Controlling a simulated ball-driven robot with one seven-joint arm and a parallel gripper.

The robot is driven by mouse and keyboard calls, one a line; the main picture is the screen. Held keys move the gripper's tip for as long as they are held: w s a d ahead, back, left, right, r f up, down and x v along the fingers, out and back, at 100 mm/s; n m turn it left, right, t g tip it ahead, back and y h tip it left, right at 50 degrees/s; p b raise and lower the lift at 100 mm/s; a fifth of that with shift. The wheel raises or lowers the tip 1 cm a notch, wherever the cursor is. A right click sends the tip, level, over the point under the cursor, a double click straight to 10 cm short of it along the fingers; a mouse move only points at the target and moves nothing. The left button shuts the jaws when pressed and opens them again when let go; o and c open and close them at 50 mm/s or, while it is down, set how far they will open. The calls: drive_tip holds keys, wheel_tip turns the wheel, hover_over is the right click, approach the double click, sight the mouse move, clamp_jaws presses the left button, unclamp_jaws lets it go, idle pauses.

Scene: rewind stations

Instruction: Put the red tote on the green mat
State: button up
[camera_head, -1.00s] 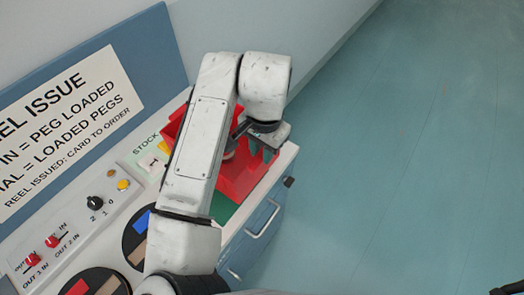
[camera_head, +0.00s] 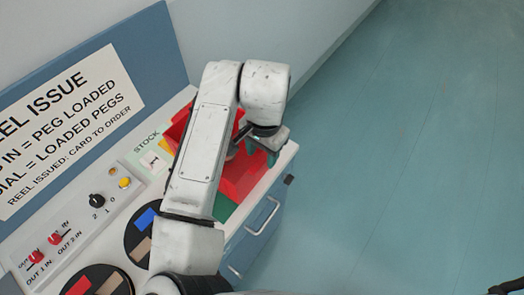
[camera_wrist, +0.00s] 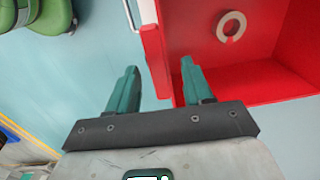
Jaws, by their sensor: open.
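The red tote (camera_head: 243,172) sits on the counter, partly hidden behind my arm in the head view. In the wrist view the red tote (camera_wrist: 265,60) fills the upper right, with a pale ring (camera_wrist: 231,27) inside it. My gripper (camera_head: 263,152) is open above the tote's right side. In the wrist view my gripper (camera_wrist: 158,68) has its two teal fingers spread, with the tote's wall showing between them. I cannot tell whether they touch it. The green mat (camera_head: 225,208) shows as a small patch in front of the tote, mostly hidden by my arm.
Dark round dials (camera_head: 100,283) with coloured blocks and a knob panel (camera_head: 97,201) lie on the counter left of my arm. A drawer handle (camera_head: 263,217) sticks out from the counter's front.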

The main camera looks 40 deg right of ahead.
wheel_tip(320, 180, up, 12)
drive_tip(key=b, duration=0.1)
drive_tip(key=shift+s+f, duration=0.2)
drive_tip(key=shift+s, duration=0.05)
